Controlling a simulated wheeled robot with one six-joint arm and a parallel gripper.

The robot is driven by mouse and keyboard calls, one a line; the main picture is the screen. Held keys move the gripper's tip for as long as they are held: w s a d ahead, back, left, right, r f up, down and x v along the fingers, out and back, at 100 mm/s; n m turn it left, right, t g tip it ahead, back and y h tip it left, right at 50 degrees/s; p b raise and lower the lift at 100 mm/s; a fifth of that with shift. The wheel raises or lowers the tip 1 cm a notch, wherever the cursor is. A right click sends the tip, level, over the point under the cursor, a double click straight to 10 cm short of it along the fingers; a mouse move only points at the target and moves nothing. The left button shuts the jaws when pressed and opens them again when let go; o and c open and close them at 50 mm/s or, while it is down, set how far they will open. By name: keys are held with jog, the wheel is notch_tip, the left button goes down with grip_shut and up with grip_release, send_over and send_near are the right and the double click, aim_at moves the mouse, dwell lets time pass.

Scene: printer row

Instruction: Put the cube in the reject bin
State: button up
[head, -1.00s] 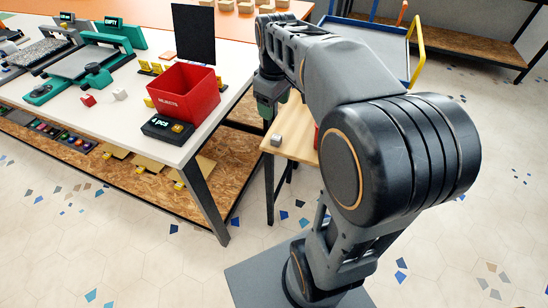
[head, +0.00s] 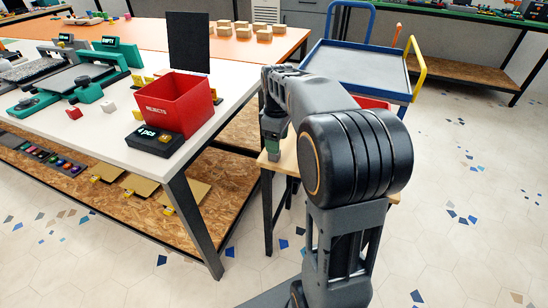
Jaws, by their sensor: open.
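The red reject bin (head: 150,108), lettered REJECTS, stands on the white table near its right corner. My gripper (head: 273,152) points down over the left end of a small wooden table (head: 286,163), right of the bin. Its jaws are open, though their gap is too small to make out. The grey cube seen earlier on the small table is not visible now; my gripper covers that area. I cannot tell whether it is between the fingers.
A black counter (head: 155,137) reading 4 pcs sits before the bin, and a dark upright panel (head: 188,42) stands behind it. A gap separates the two tables. A blue trolley (head: 352,62) stands behind my arm. A red object (head: 372,103) is partly hidden by my arm.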

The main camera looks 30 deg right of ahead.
jog(key=shift+f+b, duration=1.45)
jog(key=shift+f, duration=1.25)
jog(key=shift+r, duration=0.1)
jog(key=c, duration=1.1)
jog(key=shift+o, duration=0.2)
jog(key=shift+r, duration=0.1)
